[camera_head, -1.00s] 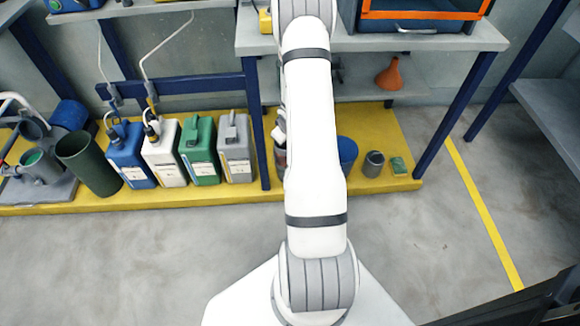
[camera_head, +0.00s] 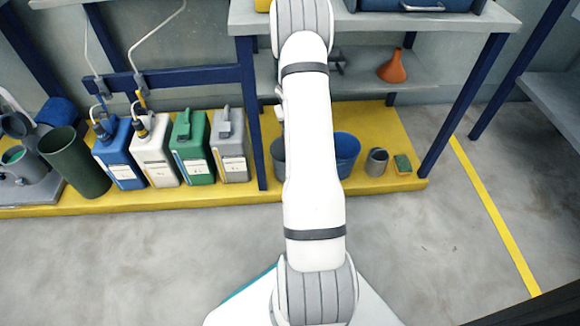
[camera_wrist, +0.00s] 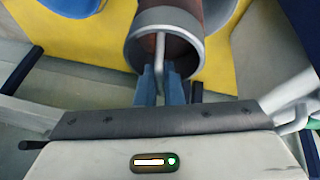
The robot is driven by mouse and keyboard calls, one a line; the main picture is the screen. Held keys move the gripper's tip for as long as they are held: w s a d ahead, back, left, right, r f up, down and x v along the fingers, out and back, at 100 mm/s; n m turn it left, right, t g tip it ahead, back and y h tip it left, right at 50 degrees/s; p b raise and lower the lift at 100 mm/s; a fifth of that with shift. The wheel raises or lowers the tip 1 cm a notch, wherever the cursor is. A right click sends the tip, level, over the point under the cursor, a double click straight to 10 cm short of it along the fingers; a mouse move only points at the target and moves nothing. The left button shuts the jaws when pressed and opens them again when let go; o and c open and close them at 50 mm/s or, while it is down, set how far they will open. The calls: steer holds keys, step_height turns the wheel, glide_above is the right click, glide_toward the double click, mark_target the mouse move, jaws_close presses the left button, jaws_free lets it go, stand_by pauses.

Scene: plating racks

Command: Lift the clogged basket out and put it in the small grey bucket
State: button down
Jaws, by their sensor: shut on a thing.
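In the wrist view, my gripper (camera_wrist: 166,88) is shut on the thin metal handle of the basket (camera_wrist: 138,42). The basket has a silver-grey rim and looks dark brown inside. A grey curved edge shows just behind it to the right; I cannot tell whether it belongs to the basket or to something below. In the head view, my arm hides the gripper and the basket. The small grey bucket (camera_head: 377,162) stands on the yellow platform, between a blue bucket and a green sponge.
The blue bucket (camera_head: 347,150) and another blue-grey bucket (camera_head: 278,160) stand either side of my arm. The sponge (camera_head: 402,164) lies at the right on the platform (camera_head: 390,122). Several canisters stand left. An orange funnel (camera_head: 392,70) sits on the shelf above. The floor in front is clear.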

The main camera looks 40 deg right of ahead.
steer(key=shift+f, duration=0.35)
steer(key=c, duration=1.5)
jaws_free()
steer(key=p+v, duration=0.2)
steer(key=v, duration=0.5)
steer(key=shift+s+a+r+p, duration=0.15)
steer(key=shift+r+p, duration=0.15)
steer(key=shift+r, duration=0.05)
